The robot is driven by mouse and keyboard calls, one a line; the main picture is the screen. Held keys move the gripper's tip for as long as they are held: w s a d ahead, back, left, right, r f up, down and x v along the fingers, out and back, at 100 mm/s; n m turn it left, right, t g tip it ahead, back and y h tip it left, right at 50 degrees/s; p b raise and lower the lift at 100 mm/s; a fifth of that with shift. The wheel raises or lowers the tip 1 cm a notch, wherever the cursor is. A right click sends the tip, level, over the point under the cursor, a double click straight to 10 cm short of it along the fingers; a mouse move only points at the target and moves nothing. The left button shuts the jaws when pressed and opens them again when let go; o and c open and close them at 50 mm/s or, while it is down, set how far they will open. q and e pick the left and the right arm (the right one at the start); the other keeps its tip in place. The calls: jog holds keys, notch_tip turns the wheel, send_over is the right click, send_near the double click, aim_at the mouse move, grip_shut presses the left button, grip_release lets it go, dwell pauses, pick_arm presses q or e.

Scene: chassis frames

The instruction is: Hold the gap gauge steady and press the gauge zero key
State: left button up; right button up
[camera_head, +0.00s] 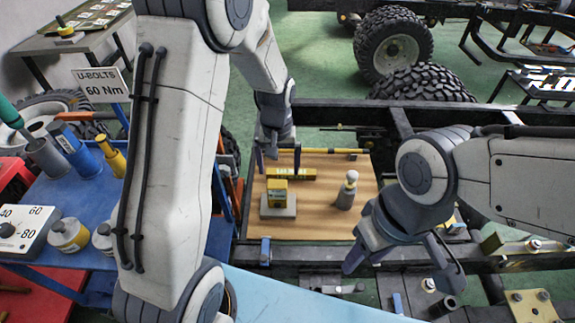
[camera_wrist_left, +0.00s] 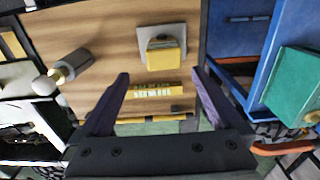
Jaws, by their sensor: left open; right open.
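A yellow box (camera_head: 277,190) stands on a grey plate on a wooden board; it also shows in the left wrist view (camera_wrist_left: 166,54). I cannot tell which of the two is the gap gauge, and no zero key can be made out. My left gripper (camera_head: 278,158) is open above the bar's area; contact is not visible. My right gripper (camera_head: 400,268) is open and empty, front right of the board.
A grey cylinder with a pale knob (camera_head: 347,190) stands on the board (camera_head: 320,222) to the right. Dark chassis rails (camera_head: 345,115) surround the board. A blue cart (camera_head: 85,185) with bottles and tools stands at the left. The board's front is clear.

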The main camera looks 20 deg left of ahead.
aim_at(277, 184)
pick_arm(q)
jog(key=f, duration=1)
jog(key=shift+s+a, duration=0.3)
pick_arm(e)
jog(key=shift+s+r, duration=0.1)
jog(key=shift+r, duration=0.15)
pick_arm(q)
jog(key=c, duration=1.5)
pick_arm(e)
grip_shut()
dwell(0.5)
